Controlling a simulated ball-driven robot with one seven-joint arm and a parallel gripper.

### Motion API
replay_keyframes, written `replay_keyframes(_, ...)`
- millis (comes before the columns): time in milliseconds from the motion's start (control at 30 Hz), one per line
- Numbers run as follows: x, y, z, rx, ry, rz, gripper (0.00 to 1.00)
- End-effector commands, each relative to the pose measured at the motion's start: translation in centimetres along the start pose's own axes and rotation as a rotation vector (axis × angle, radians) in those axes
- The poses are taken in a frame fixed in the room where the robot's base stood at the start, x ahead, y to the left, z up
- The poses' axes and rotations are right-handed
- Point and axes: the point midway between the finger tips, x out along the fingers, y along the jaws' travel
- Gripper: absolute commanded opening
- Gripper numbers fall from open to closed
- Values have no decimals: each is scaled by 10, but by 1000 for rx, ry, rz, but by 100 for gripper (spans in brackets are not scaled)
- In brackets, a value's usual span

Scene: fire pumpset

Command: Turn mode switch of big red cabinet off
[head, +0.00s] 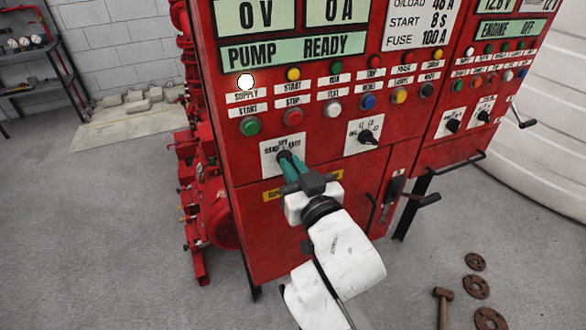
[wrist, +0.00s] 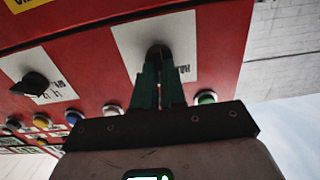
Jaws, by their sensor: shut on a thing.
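The big red cabinet (head: 250,225) stands in front of me, its upper display reading PUMP READY. Its mode switch (head: 284,157) is a dark knob on a white plate (head: 270,165) with position labels, partly hidden by my fingers. My gripper (head: 287,163) reaches it from below right, its teal fingers shut on the knob. In the wrist view the knob (wrist: 159,53) sits between the fingertips, against its white plate. The exact angle of the knob cannot be told.
Another black switch (head: 368,137) is on the plate to the right. Buttons, including a green one (head: 250,126) and a red one (head: 293,116), sit above. A handle (head: 425,198) juts out at right. A hammer (head: 443,300) and rusty discs (head: 476,262) lie on the floor.

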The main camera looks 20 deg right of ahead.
Motion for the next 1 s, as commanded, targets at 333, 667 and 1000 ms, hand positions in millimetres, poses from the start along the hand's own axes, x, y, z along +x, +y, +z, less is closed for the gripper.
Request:
replay_keyframes(333,0,0,1,-1,-3,0,26)
replay_keyframes(667,0,0,0,-1,-1,0,36)
replay_keyframes(1000,-43,0,3,-2,-2,-1,36)
